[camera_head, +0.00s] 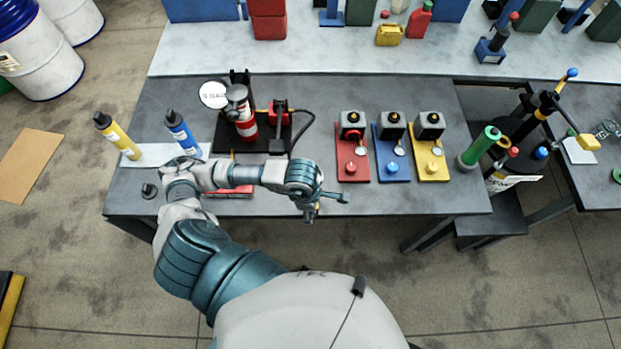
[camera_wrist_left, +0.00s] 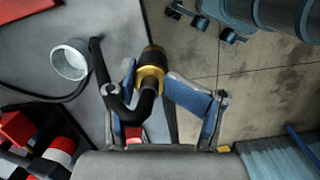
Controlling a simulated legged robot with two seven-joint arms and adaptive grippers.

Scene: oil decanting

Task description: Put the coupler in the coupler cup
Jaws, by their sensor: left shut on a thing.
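My left gripper (camera_wrist_left: 152,78) is shut on a gold-and-black coupler (camera_wrist_left: 151,58), with a black hose joined to it. In the head view the left gripper (camera_head: 310,212) is small, near the table's front edge. There the coupler is too small to tell apart. An open grey cup (camera_wrist_left: 70,60), which looks like the coupler cup, stands on the table to the left of the coupler in the left wrist view. The coupler is apart from it. In the head view my wrist appears to hide this cup. My right gripper is not in view.
A red-and-white striped pump (camera_head: 246,128) and a red box (camera_head: 282,108) stand left of my wrist. Red (camera_head: 352,165), blue (camera_head: 392,165) and yellow (camera_head: 431,165) stations stand to its right. Yellow (camera_head: 118,136) and blue (camera_head: 182,133) bottles stand at the left.

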